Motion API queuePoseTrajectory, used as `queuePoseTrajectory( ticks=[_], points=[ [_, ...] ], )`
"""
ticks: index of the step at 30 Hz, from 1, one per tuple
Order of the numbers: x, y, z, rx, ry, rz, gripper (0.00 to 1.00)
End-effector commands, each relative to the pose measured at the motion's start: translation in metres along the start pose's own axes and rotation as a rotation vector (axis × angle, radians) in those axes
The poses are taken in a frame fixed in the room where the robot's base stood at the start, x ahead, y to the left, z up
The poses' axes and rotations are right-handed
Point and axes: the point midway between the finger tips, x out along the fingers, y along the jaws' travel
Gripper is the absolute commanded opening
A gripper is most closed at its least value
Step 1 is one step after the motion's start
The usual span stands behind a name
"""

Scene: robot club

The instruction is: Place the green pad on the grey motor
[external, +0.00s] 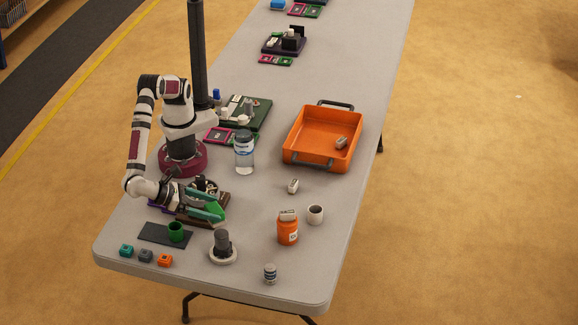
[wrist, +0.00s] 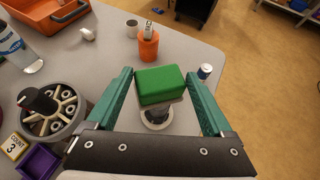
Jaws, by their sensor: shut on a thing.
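The green pad (wrist: 160,84) is a rounded block held between the teal fingertips of my gripper (wrist: 160,76). In the external view my gripper (external: 212,208) is low over the near left part of the table, with the green pad (external: 218,211) at its tips. The grey motor (external: 222,240) stands upright on a round white base to the near right of the gripper. In the wrist view the grey motor (wrist: 157,112) shows below and behind the pad, which partly hides it. The pad appears apart from the motor.
An orange jar (external: 288,232) with a pale block on top, a white cup (external: 315,214) and a small bottle (external: 270,273) stand to the right. A round carousel (wrist: 52,112) is left of my fingers.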

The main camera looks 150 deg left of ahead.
Motion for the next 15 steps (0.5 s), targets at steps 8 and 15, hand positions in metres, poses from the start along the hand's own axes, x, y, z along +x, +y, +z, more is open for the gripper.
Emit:
queuePoseTrajectory(
  ticks=[8, 15],
  points=[
    [0.028, -0.005, -0.023, 0.004, -0.001, 0.0, 0.31],
    [0.035, -0.006, -0.037, 0.0, 0.0, -0.001, 0.31]
  ],
)
